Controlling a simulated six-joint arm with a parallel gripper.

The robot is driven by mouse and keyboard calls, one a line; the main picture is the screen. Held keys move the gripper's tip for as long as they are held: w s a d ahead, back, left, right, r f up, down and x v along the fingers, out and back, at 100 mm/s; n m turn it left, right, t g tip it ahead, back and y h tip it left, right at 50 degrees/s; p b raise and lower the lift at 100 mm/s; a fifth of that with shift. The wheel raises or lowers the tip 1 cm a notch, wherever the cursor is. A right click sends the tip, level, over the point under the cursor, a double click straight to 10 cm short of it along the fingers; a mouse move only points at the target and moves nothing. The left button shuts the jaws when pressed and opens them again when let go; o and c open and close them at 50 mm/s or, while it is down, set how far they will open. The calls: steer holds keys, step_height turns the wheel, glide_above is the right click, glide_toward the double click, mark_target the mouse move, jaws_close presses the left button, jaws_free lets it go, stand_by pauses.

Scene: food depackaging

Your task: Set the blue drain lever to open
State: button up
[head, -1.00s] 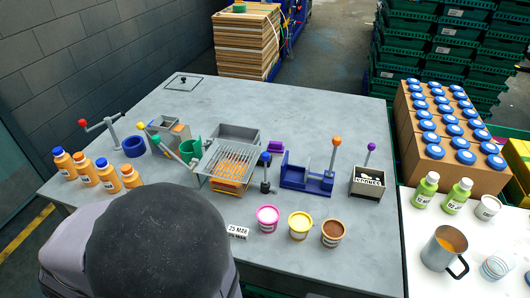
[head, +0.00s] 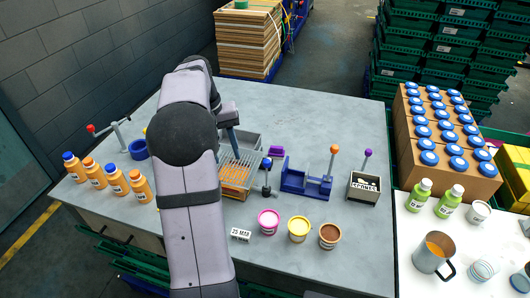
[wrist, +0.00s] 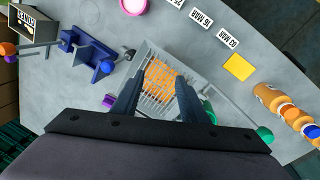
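The blue drain lever (head: 266,177) stands just right of the wire-grid basin (head: 240,175), on a dark base, its blue knob at the top. In the wrist view, the lever's blue knob (wrist: 105,67) is left of my gripper. My gripper (wrist: 158,82) is open and empty, with its two fingers spread above the basin and its orange contents. In the head view my gripper (head: 232,132) is at the back of the basin, partly hidden by my arm. It is apart from the lever. I cannot tell the lever's setting.
A blue fixture with an orange-knobbed lever (head: 334,162) stands right of the drain lever, then a box with a purple-knobbed lever (head: 366,165). Three tubs, one pink (head: 269,222), stand in front. Orange bottles (head: 95,173) are at left. The back right of the table is clear.

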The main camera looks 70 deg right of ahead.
mark_target(266, 161)
steer(key=s+d+r+m, duration=0.25)
steer(key=s+d, duration=0.25)
steer(key=s, duration=0.4)
steer(key=shift+g, duration=0.3)
steer(key=shift+s+d+f+p, duration=0.15)
steer(key=shift+f+p, duration=0.35)
steer(key=shift+f, duration=0.7)
steer(key=shift+s+d+f+p, duration=0.1)
steer(key=shift+s+f+p, duration=0.25)
steer(key=shift+f, duration=0.9)
steer(key=shift+s+d+f+p, duration=0.1)
steer(key=shift+f+p, duration=0.5)
steer(key=shift+f, duration=0.6)
jaws_close()
